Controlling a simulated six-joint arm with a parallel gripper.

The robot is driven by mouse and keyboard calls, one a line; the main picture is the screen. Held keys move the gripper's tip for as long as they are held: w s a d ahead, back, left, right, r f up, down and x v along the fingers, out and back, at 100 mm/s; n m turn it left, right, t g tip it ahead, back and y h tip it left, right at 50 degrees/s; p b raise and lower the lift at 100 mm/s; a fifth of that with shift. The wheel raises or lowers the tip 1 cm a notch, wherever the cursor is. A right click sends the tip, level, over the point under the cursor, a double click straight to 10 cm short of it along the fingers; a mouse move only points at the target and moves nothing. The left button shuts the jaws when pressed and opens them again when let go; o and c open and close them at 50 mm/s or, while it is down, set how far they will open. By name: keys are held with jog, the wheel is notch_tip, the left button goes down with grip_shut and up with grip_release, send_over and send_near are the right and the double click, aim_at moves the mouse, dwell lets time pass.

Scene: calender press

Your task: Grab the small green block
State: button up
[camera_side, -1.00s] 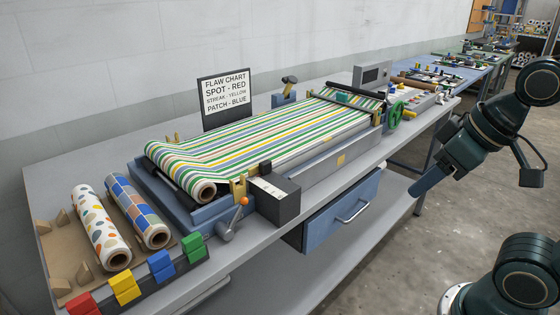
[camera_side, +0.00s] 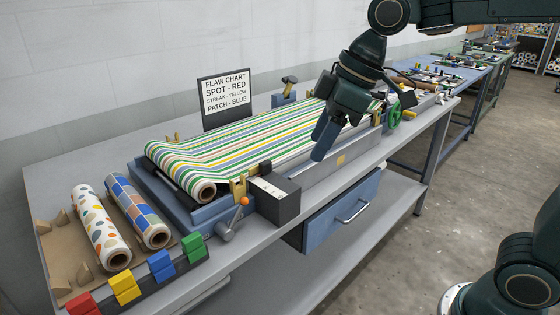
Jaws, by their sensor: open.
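The small green block (camera_side: 193,248) sits at the right end of a row of coloured blocks, on a dark strip along the near left front edge of the bench. My gripper (camera_side: 322,148) hangs over the right part of the striped cloth machine, fingers pointing down and slightly left. It is well to the right of the green block and higher than it. It is open and nothing shows between its fingers.
Beside the green block are a blue block (camera_side: 161,266), a yellow block (camera_side: 125,286) and a red block (camera_side: 83,304). An orange-knobbed crank (camera_side: 232,218) and a dark box (camera_side: 273,199) stand just to its right. Patterned rolls (camera_side: 101,228) lie behind it.

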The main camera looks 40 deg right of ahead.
jog(key=w+a+f+n+g+y, duration=0.1)
jog(key=w+a+f+n+g, duration=0.15)
jog(key=w+a+n, duration=0.55)
jog(key=n+g, duration=0.1)
jog(key=n, duration=0.1)
send_near(193, 236)
jog(key=d+r, duration=0.1)
jog(key=r, duration=0.1)
jog(key=shift+w+d+f+y, duration=0.15)
jog(key=shift+f+y, duration=0.1)
jog(key=shift+y, duration=0.15)
jog(key=shift+f, duration=0.1)
jog(key=shift+x, duration=4.2)
jog(key=shift+x, duration=2.6)
